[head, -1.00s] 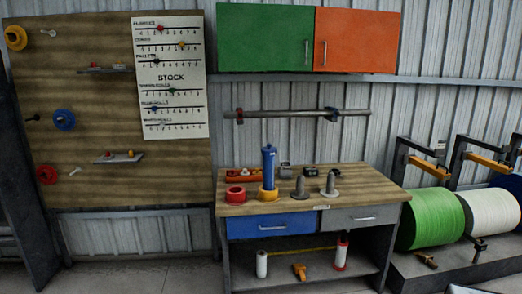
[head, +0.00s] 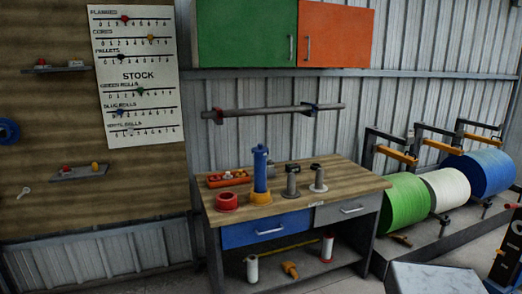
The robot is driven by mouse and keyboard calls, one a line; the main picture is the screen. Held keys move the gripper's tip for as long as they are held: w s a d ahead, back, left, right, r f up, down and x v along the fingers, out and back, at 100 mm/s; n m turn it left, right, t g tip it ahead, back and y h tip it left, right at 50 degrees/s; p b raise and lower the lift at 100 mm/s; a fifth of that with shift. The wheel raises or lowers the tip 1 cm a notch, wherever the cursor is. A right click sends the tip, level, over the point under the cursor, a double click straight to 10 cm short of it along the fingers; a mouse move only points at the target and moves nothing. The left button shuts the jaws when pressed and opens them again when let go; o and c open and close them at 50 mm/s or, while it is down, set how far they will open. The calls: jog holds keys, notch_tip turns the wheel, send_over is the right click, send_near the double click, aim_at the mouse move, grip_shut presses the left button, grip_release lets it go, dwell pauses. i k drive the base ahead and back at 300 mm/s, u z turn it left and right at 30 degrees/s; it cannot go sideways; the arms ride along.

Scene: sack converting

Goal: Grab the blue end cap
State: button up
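A blue round end cap (head: 8,130) hangs on the wooden wall board (head: 130,190) at the far left of the head view. The picture's left edge cuts it off. My gripper is not in view.
The workbench (head: 365,186) has a blue drawer (head: 265,230) and a grey drawer (head: 346,209). Green (head: 405,203), white (head: 447,190) and blue (head: 485,172) rolls stand at right. A grey box-like surface (head: 435,279) is at lower right.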

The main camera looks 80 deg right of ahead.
aim_at(259, 151)
jog(key=z, duration=0.65)
jog(key=i, duration=1)
jog(key=z, duration=0.6)
